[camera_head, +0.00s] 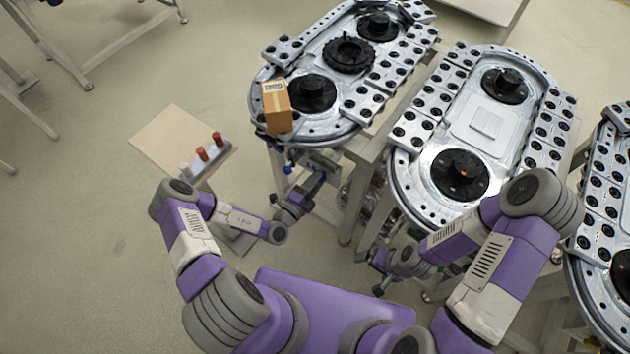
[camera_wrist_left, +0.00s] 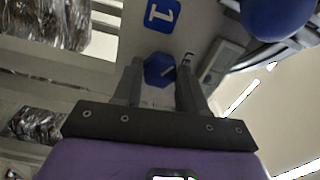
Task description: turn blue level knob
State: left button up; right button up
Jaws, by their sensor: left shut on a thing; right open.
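The blue knob (camera_wrist_left: 160,69) is small and faceted, below a blue plate marked "1" (camera_wrist_left: 162,14) in the left wrist view. My left gripper (camera_wrist_left: 160,80) has a finger on each side of the knob and is shut on it. In the head view my left gripper (camera_head: 312,184) is under the edge of the left ring track (camera_head: 341,133), where the knob is too small to make out clearly. My right gripper (camera_head: 379,276) is open and empty, low beside the middle track's stand.
A large blue ball-shaped part (camera_wrist_left: 279,14) is close to the knob, at upper right in the left wrist view. A cardboard box (camera_head: 276,107) sits on the left track's near edge. The middle ring track (camera_head: 485,125) stands to its right. The floor at left is mostly clear.

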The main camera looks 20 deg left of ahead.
dwell(0.3)
pick_arm(q)
jog(key=o, duration=1.1)
jog(key=shift+c, duration=0.2)
jog(key=v, duration=0.7)
jog(key=shift+s+p, duration=0.3)
jog(key=shift+p, duration=0.1)
jog(key=shift+a, duration=0.1)
